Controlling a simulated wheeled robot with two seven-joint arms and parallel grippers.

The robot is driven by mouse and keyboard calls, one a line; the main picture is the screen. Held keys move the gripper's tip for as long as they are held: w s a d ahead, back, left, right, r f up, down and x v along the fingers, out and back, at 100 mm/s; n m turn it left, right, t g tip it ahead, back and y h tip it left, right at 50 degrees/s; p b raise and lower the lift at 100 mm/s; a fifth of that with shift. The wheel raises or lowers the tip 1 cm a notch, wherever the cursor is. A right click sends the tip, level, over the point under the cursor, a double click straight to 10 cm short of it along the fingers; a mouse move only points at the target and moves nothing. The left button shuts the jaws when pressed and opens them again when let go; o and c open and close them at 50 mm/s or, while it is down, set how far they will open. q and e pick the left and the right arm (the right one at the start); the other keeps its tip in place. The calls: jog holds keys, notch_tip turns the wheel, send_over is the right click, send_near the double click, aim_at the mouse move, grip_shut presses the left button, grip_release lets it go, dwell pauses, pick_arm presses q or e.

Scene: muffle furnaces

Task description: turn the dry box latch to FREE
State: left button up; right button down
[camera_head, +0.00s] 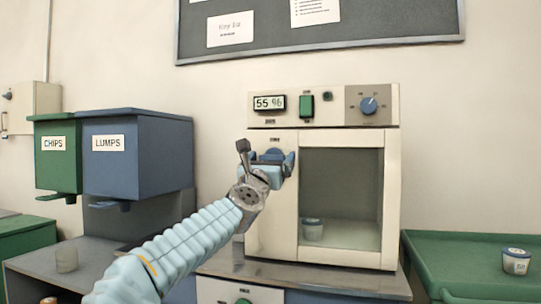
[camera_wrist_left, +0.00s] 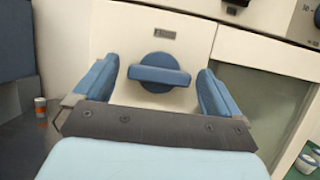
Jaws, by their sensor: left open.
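The dry box (camera_head: 391,200) is a cream cabinet with a glass door, standing on a grey bench. Its latch is a blue knob with a bar grip on the left door panel; in the wrist view the latch (camera_wrist_left: 160,75) shows whole, its bar lying nearly level. A small label above it is too blurred to read. My left gripper (camera_head: 272,163) is in front of the latch and partly hides it in the head view. In the wrist view the left gripper (camera_wrist_left: 158,88) is open, one blue finger on each side of the bar, with gaps between. My right gripper is not seen.
The box top carries a "55 %" display (camera_head: 269,103), a green switch (camera_head: 306,106) and a blue dial (camera_head: 368,105). A small tub (camera_head: 312,229) stands behind the glass. CHIPS (camera_head: 54,165) and LUMPS (camera_head: 130,165) bins hang left. A green tray (camera_head: 450,258) holding another tub (camera_head: 516,262) is right.

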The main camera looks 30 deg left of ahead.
pick_arm(q)
jog(key=shift+c, duration=0.5)
jog(key=c, duration=1)
jog(key=shift+o, duration=0.2)
